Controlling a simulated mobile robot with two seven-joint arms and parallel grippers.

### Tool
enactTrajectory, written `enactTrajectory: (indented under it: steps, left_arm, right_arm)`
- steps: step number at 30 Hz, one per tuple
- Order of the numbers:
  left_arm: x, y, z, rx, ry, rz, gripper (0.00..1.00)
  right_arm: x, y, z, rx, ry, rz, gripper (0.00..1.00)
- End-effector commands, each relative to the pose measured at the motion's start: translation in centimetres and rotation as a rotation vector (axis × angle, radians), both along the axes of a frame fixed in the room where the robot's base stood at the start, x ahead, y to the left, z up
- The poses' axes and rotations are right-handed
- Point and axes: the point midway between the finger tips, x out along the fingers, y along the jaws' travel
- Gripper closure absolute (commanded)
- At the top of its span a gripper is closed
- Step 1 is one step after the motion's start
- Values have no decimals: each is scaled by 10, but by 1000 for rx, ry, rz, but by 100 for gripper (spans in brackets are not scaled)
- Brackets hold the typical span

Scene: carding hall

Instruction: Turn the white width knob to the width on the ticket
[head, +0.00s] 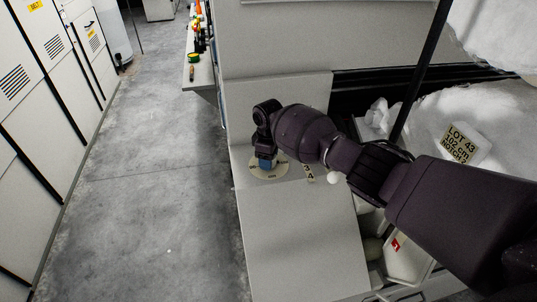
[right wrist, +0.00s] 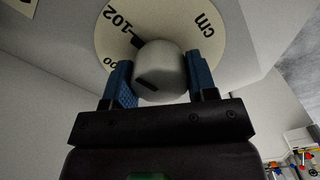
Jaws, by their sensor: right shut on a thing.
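The ticket (head: 462,144) lies at the right on white fibre and reads LOT 43, 102 cm, with a partly cut notch line below. The pale round width dial (head: 270,175) sits on the grey sloping panel. In the right wrist view the dial (right wrist: 105,42) shows 102 and cm, with a dark tick beside the 102. The white knob (right wrist: 165,62) stands at its centre, with a dark mark on its near face. My right gripper (right wrist: 162,82) has its blue fingers on both sides of the knob. In the head view this gripper (head: 266,163) hides the knob. My left gripper is out of view.
A small numbered label (head: 309,173) and a white ball-ended handle (head: 334,178) are right of the dial, close under my right arm. White fibre (head: 498,92) lies at the right. The grey floor aisle (head: 140,180) is clear at the left, beside white cabinets (head: 30,125).

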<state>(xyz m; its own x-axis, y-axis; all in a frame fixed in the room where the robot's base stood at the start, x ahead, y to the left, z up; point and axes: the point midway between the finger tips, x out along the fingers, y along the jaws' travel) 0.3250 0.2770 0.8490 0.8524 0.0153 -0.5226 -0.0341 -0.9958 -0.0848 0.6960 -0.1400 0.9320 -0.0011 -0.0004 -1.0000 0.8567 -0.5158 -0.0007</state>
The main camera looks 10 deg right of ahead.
Motion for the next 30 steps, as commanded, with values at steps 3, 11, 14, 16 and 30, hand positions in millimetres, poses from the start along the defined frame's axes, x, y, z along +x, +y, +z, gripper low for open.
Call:
enactTrajectory:
  steps: [3, 11, 14, 16, 30]
  left_arm:
    - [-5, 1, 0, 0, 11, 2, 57]
    - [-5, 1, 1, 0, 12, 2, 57]
    - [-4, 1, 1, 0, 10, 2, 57]
    - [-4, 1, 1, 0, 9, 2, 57]
    - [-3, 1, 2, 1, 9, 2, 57]
  right_arm:
    - [0, 0, 1, 0, 2, -36, 72]
    - [0, 0, 0, 0, 0, -67, 72]
    - [0, 0, 0, 0, 0, -69, 71]
    - [0, 0, 0, 0, 0, -69, 71]
    - [0, 0, 0, 1, -1, -67, 22]
